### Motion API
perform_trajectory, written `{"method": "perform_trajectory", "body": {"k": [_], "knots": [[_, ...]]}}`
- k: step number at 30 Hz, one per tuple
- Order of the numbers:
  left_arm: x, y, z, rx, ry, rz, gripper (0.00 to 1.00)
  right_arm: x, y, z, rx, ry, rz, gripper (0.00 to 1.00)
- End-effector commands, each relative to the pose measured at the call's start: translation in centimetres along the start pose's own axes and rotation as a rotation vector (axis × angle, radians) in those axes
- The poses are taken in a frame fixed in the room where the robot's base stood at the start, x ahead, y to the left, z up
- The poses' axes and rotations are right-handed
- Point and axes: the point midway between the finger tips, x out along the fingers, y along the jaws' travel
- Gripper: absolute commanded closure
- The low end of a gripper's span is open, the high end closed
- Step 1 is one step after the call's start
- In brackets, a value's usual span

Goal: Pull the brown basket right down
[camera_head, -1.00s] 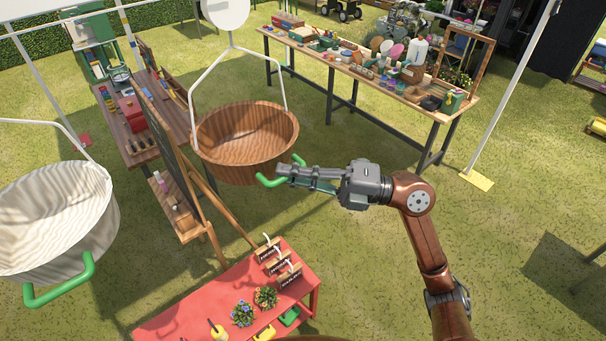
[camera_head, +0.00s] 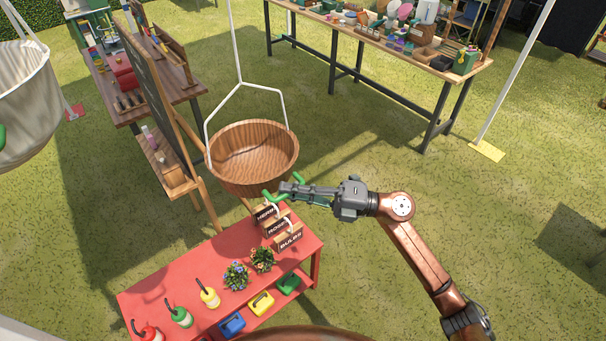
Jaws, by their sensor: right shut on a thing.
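The brown basket (camera_head: 254,172) hangs from a white forked hanger (camera_head: 238,95) in the middle of the head view. It is round, wooden and looks empty inside. A green handle (camera_head: 299,180) sticks out at its lower front right side. My right gripper (camera_head: 290,188) is shut on this green handle, reaching in from the right. The fingers cover part of the handle. My left gripper is not in view.
A white basket (camera_head: 25,100) hangs at the left edge. A chalkboard (camera_head: 155,90) stands left of the brown basket.

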Motion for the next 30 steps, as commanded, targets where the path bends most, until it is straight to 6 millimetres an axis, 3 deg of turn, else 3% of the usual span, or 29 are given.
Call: {"method": "perform_trajectory", "body": {"k": [1,3,12,19,30], "knots": [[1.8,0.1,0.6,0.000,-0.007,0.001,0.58,-0.2,-3.0,-0.4,0.008,0.006,-0.005,1.00],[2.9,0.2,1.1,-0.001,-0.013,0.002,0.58,-0.5,-5.2,-0.7,0.009,0.007,-0.004,1.00],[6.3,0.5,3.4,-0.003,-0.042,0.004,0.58,-1.3,-12.1,-1.7,0.005,0.009,-0.004,1.00],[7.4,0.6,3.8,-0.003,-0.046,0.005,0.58,-1.7,-14.3,-2.0,0.003,0.008,-0.003,1.00],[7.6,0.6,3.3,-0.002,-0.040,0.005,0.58,-1.8,-15.0,-2.1,0.003,0.007,-0.008,1.00]]}}
